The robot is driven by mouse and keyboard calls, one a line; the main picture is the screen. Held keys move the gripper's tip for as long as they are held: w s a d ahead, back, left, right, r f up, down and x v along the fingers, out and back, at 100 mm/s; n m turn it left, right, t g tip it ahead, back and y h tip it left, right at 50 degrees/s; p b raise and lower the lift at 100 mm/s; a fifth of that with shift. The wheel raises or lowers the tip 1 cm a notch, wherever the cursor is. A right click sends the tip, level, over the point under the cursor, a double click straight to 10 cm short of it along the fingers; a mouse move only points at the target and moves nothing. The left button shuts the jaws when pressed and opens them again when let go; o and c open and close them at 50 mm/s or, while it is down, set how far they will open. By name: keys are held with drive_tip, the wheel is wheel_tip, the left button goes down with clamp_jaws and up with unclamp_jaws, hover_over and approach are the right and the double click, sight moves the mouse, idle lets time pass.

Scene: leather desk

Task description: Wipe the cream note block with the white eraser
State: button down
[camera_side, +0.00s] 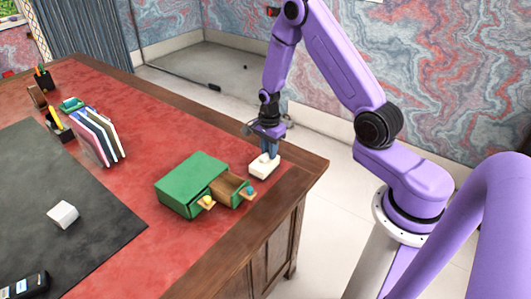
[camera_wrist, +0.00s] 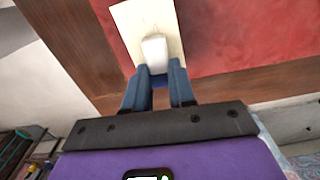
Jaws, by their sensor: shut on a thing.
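The cream note block (camera_side: 263,171) lies on the red leather near the desk's right corner. It also shows in the wrist view (camera_wrist: 131,22) as a pale rectangle. My gripper (camera_side: 270,153) points down over it. In the wrist view, my gripper (camera_wrist: 158,70) is shut on the white eraser (camera_wrist: 155,49). The eraser's free end is over the block's face and looks to be at or just above it; I cannot tell whether they touch. In the side view the eraser is mostly hidden by the fingers.
A green drawer box (camera_side: 188,180) stands just left of the block, its two small drawers pulled out. A white block (camera_side: 63,214) lies on the dark mat (camera_side: 105,232). Upright folders (camera_side: 97,138) stand at the back left. The desk's wooden edge is close to the note block.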

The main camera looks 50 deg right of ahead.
drive_tip(key=shift+d, duration=0.5)
drive_tip(key=shift+a+r, duration=0.1)
drive_tip(key=shift+r, duration=3.95)
drive_tip(key=shift+f, duration=0.1)
